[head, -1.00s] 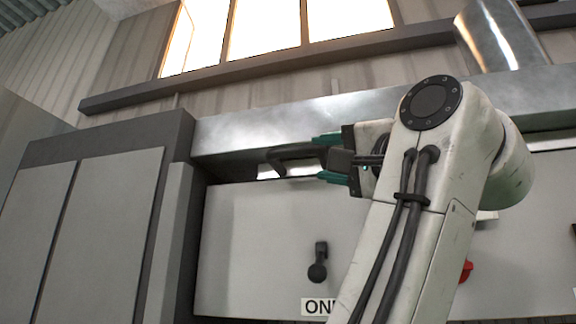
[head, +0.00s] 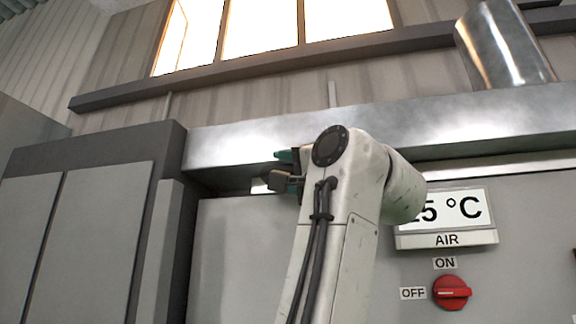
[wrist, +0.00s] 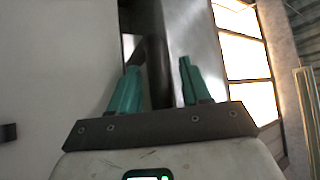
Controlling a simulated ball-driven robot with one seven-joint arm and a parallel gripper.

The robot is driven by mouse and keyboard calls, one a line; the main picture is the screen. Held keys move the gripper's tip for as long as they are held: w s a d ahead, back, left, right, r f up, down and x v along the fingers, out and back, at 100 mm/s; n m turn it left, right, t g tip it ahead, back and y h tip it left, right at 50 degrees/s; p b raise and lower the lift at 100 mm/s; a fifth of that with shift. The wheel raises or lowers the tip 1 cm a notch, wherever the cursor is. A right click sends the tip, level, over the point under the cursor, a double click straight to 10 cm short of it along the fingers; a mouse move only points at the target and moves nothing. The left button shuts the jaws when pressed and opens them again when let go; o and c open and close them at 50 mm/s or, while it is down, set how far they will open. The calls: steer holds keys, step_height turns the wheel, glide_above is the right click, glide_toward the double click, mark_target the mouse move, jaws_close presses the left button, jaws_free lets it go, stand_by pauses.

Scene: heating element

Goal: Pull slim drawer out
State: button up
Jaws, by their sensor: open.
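The slim drawer shows as a narrow light strip (head: 262,186) in a dark slot under the metal ledge, left of my gripper (head: 284,171) in the head view. In the wrist view a light piece of it (wrist: 129,44) shows beyond the left finger. A dark bar that looks like its handle (wrist: 139,54) rises near the left fingertip. My gripper (wrist: 158,66) has its teal fingers apart, with nothing clearly held between them. My wrist and arm hide most of the handle in the head view, and I cannot tell whether the fingers touch it.
The shiny metal ledge (head: 240,143) runs just above the slot. A grey cabinet (head: 95,230) stands at left. At right are a temperature display (head: 460,208) and a red knob (head: 452,292) on the light panel. A metal pipe (head: 500,45) rises at upper right.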

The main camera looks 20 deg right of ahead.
jaws_close()
stand_by(0.4)
